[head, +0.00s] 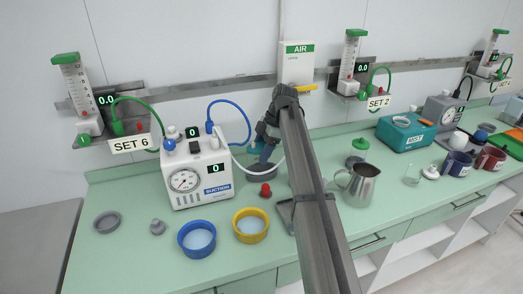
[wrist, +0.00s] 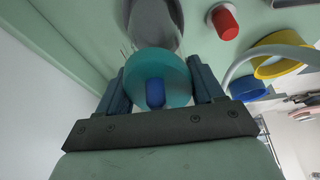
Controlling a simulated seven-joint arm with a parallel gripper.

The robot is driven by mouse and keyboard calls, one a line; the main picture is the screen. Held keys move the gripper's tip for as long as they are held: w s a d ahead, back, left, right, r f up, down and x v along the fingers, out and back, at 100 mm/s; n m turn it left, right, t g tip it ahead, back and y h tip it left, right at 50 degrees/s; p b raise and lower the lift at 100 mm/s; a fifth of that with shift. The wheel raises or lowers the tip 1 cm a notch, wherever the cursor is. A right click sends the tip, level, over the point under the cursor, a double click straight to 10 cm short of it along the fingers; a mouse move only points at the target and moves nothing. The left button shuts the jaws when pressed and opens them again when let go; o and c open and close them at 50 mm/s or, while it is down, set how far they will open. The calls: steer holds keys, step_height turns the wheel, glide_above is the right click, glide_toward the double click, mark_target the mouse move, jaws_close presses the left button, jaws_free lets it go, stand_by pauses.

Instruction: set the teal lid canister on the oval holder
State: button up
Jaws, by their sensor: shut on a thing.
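The teal lid canister has a flat teal lid (wrist: 178,72) with a blue knob (wrist: 155,93) and a clear body (wrist: 155,25) in the wrist view. My gripper (wrist: 160,85) is shut on it, with one finger on each side of the lid. In the head view my gripper (head: 264,140) is over the counter, right of the suction unit, and my arm hides part of the canister.
The suction unit (head: 184,199) stands left of my gripper, its tube looping nearby. A steel jug (head: 362,185) stands right of my arm.

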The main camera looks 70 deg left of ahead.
steer(key=o, duration=1.3)
steer(key=shift+r, duration=0.1)
steer(key=shift+r, duration=3.4)
